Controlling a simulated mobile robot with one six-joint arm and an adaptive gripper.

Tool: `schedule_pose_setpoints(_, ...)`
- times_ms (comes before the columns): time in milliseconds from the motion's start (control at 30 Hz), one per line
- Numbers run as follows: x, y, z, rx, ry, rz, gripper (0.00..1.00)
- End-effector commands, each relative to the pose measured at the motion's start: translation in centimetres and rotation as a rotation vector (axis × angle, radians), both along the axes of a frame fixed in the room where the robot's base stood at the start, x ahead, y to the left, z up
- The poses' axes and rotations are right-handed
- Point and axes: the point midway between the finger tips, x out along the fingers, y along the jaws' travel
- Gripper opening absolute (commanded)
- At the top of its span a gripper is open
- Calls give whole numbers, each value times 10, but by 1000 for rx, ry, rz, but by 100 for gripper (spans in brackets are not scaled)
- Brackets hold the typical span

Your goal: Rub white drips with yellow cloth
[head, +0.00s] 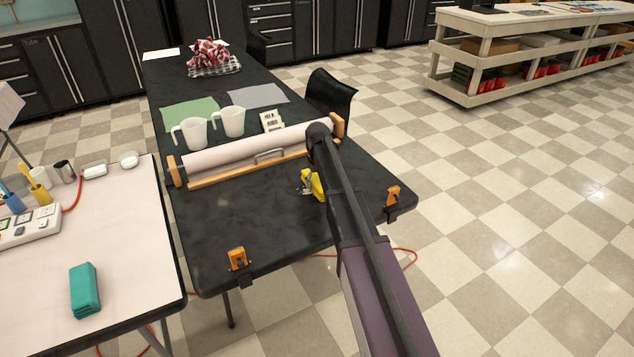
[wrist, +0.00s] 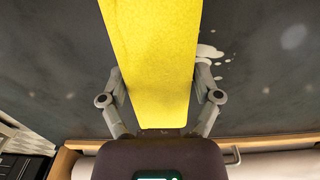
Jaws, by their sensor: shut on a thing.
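My gripper (wrist: 160,115) is shut on the yellow cloth (wrist: 152,50), its two fingers pressing the cloth's sides in the wrist view. In the head view the yellow cloth (head: 318,187) shows at the end of my arm, over the dark table. White drips (wrist: 208,52) lie on the dark tabletop just right of the cloth in the wrist view, partly hidden by the right finger. Whether the cloth touches the table I cannot tell. In the head view I cannot make out the drips clearly.
A paper roll in a wooden holder (head: 225,182) spans the dark table (head: 215,223) behind the cloth. Orange clamps (head: 237,258) (head: 393,195) sit at the front corners. White jugs (head: 190,133) (head: 231,121) stand behind the roll. The front middle of the table is clear.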

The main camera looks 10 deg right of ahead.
Motion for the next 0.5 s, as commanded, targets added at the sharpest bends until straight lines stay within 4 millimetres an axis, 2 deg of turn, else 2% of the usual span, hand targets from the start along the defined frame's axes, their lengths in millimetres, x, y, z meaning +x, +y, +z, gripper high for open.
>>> schedule_pose_setpoints(300,0,1,0,1,0,0,43)
schedule_pose_setpoints(500,-3,9,-1,1,0,0,43)
